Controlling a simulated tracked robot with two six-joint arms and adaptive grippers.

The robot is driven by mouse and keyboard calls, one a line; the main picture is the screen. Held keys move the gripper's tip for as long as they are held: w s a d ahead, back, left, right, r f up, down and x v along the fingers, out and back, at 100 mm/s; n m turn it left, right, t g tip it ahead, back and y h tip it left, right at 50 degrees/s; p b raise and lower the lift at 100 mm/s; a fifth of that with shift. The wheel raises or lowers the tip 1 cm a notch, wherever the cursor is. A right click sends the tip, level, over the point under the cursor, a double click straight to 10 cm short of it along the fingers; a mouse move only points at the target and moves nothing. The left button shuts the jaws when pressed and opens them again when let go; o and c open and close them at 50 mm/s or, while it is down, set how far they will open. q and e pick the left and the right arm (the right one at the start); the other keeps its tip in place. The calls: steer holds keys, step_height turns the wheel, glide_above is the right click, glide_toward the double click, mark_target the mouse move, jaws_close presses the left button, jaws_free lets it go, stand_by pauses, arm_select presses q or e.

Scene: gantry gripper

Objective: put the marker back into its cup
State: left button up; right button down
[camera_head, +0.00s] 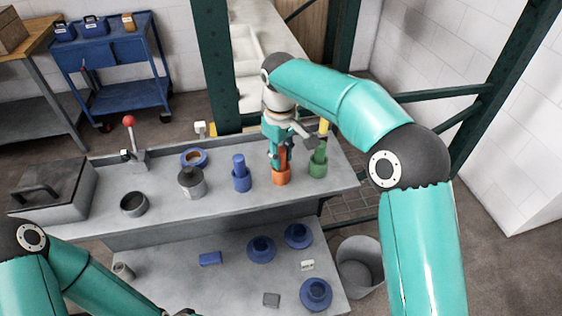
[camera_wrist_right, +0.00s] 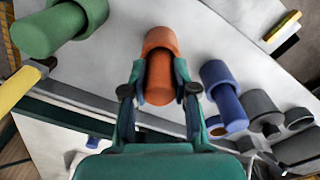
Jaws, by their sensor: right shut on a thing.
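The orange marker (camera_head: 283,155) stands upright with its lower end inside the orange cup (camera_head: 281,177) on the grey bench. My right gripper (camera_head: 279,152) is shut on the marker from above. In the right wrist view the fingers (camera_wrist_right: 160,95) lie on both sides of the orange marker (camera_wrist_right: 160,80), and the orange cup (camera_wrist_right: 160,38) shows just beyond it. How deep the marker sits is hidden inside the cup. Of my left gripper (camera_head: 184,312) only a small part shows at the bottom edge, so its jaws cannot be made out.
A blue cup with a blue marker (camera_head: 241,176) stands left of the orange cup, and a green cup (camera_head: 318,166) close on its right. A grey pot (camera_head: 192,182), blue ring (camera_head: 194,157) and dark ring (camera_head: 133,203) stand farther left. Blue round parts (camera_head: 298,235) lie on the lower shelf.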

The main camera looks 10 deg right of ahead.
steer(key=shift+s, duration=0.15)
steer(key=c, duration=0.9)
jaws_free()
steer(key=shift+f, duration=0.1)
step_height(320, 180, up, 12)
steer(key=p, duration=0.2)
steer(key=shift+a, duration=0.15)
